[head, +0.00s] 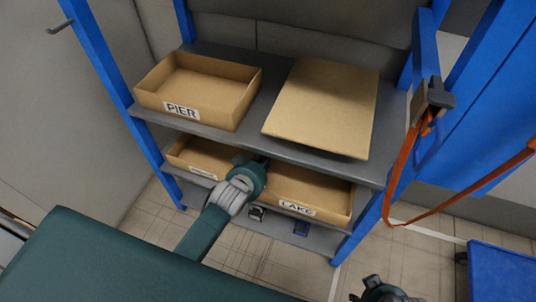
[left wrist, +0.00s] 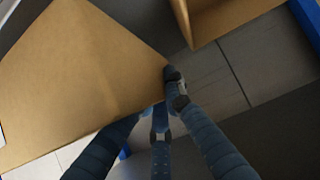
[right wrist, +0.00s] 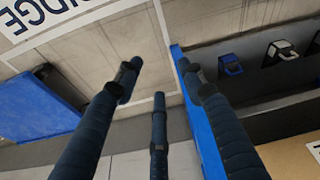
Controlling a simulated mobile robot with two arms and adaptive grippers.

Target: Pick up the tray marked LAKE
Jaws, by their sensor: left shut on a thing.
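The tan LAKE tray (head: 335,209) is on the lower shelf at the right, its label facing front. My left gripper (head: 258,168) is at its left end, between it and the neighbouring tray, and is shut on it. In the left wrist view a broad tan tray surface (left wrist: 75,75) reaches the fingers (left wrist: 160,92); one fingertip lies at its edge and the others are partly hidden. My right gripper (head: 376,291) is low at the front right, apart from the trays. In the right wrist view its fingers (right wrist: 160,82) are spread and empty.
The PIER tray (head: 208,115) and a flat tan piece (head: 325,105) are on the upper shelf (head: 240,137), close above my left arm. Another tray (head: 205,155) is left of LAKE. Blue posts (head: 112,75) flank the rack. An orange strap (head: 398,175) hangs at right.

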